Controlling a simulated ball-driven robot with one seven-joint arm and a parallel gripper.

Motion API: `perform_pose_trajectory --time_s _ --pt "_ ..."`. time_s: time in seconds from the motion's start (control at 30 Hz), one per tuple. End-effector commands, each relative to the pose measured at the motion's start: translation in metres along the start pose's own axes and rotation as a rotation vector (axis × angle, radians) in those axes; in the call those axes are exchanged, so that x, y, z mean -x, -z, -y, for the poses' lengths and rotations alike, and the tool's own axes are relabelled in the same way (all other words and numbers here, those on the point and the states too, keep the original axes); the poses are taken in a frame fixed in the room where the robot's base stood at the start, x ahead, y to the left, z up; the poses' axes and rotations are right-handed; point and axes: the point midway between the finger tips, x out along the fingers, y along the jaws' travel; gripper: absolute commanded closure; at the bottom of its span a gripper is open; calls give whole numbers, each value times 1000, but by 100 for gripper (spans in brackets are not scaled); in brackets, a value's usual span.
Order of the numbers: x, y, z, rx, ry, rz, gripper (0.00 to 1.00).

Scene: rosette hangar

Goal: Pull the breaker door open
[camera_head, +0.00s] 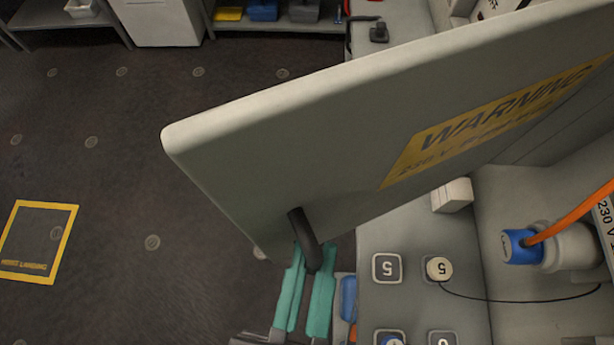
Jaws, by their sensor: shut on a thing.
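The breaker door (300,150) is a large grey panel with a yellow WARNING label (490,120). It stands swung out from the wall unit on the right, reaching over the floor to the left. A dark handle (300,228) sits near its lower edge. My gripper (310,280) has two teal fingers and is shut on the handle from below. The fingertips are partly hidden at the door's lower edge.
A shelf (278,25) stands at the back. The dark floor (110,180) at left is clear, with a yellow-framed marking (37,240).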

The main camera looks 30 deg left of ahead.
Motion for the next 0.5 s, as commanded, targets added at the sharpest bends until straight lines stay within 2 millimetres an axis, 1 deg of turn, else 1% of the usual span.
perform_pose_trajectory --time_s 0.03,0.13,0.17,0.2,0.4,0.43,0.5 --pt "-3 3 -11 -3 -34 -5 100" --pt "-3 3 -11 -3 -34 -5 100" --pt "-3 4 -11 -3 -34 -5 87" --pt "-3 4 -11 -3 -33 -6 83" --pt "-3 4 -10 -3 -30 -6 64" --pt "-3 4 -9 -2 -29 -6 62" --pt "-2 4 -9 -2 -27 -6 62"
